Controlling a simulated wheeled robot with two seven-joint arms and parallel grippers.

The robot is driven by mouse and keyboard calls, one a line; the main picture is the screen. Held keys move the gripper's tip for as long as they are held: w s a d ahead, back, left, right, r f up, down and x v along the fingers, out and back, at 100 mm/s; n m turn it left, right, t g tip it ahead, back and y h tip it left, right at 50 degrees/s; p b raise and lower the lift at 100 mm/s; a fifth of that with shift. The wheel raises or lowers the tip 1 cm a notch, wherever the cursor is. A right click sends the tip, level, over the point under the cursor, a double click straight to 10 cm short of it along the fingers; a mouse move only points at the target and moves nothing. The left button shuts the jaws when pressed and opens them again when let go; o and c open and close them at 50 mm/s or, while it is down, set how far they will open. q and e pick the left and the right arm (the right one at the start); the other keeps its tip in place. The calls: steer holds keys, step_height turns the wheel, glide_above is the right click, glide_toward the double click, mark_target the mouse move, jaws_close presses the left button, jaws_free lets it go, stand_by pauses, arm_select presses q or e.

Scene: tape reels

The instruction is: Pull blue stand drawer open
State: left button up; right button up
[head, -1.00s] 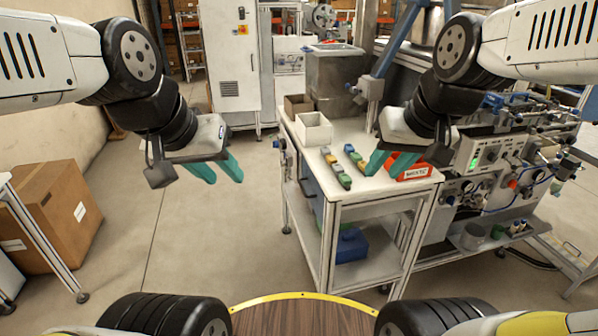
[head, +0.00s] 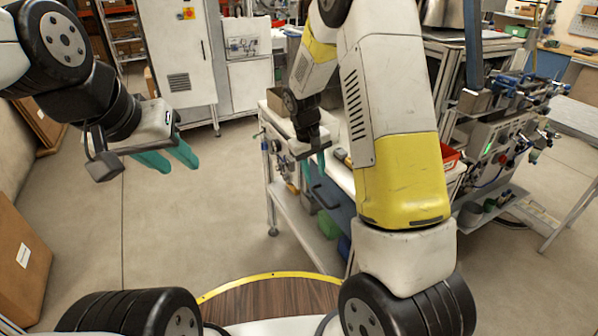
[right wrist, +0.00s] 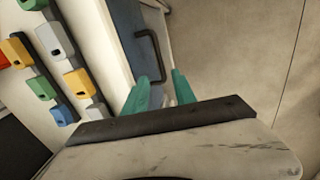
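The blue drawer (head: 341,214) is on the left side of the white stand (head: 345,180), partly hidden by my right arm in the head view. Its blue front (right wrist: 127,32) and dark bar handle (right wrist: 150,50) show clearly in the right wrist view. My right gripper (head: 313,172) is beside the drawer front, pointing down. In the right wrist view, its teal fingers (right wrist: 161,76) are apart, with the handle's near end appearing between the tips. I cannot tell whether they touch it. My left gripper (head: 181,167) is open and empty over the floor, far left of the stand.
Coloured blocks (right wrist: 78,83) sit in rows on the stand top. A red bin (head: 450,156) is at its right, and a green block (head: 328,224) is on the lower shelf. A cardboard box (head: 18,250) is at the left. The floor between is clear.

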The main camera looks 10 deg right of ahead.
mark_target(318, 195)
steer(key=f, duration=0.5)
steer(key=d+f, duration=0.1)
steer(key=f, duration=0.2)
steer(key=shift+w+d, duration=0.1)
steer(key=shift+w, duration=0.2)
steer(key=shift+r, duration=0.1)
jaws_close()
stand_by(1.0)
